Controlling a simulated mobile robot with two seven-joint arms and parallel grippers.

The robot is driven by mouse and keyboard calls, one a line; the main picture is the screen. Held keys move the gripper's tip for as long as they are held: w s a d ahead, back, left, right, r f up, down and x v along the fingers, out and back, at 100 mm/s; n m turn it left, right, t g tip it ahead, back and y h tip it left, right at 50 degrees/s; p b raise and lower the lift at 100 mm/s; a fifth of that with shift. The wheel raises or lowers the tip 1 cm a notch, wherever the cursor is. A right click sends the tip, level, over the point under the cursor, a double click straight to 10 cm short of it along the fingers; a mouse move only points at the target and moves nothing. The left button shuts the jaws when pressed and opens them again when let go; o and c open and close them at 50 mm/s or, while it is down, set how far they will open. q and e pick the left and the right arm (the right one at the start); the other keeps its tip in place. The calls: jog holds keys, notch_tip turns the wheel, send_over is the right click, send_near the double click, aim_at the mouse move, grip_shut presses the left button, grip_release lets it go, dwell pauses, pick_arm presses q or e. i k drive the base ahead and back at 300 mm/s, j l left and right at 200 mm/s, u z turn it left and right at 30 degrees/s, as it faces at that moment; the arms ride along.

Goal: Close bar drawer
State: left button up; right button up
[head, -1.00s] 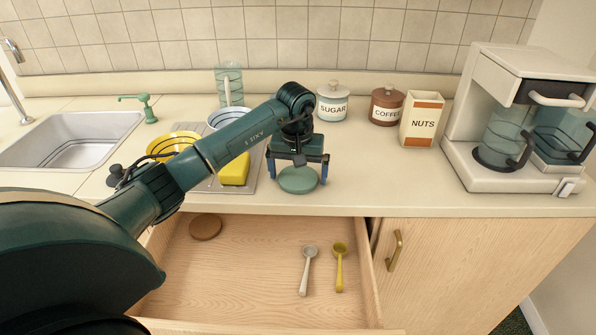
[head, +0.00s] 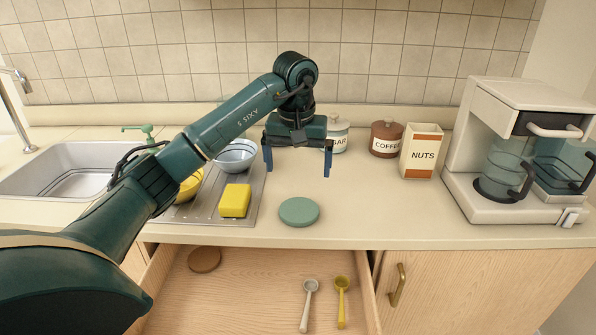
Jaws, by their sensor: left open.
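The bar drawer (head: 250,290) is pulled open below the counter. A brown round disc (head: 204,259) lies at its back left, and a grey spoon (head: 308,303) and a yellow spoon (head: 342,300) lie at its right. The drawer's front is cut off by the lower edge of the view. My left gripper (head: 297,172) is open and empty, pointing down above the counter. It is above and behind a green round disc (head: 299,211) on the counter, clear of it. My right gripper is not in view.
Canisters (head: 385,139), a nuts box (head: 421,150) and a coffee machine (head: 510,150) stand right. The counter between is clear.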

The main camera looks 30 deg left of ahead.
aim_at(252, 292)
jog(key=k, duration=1)
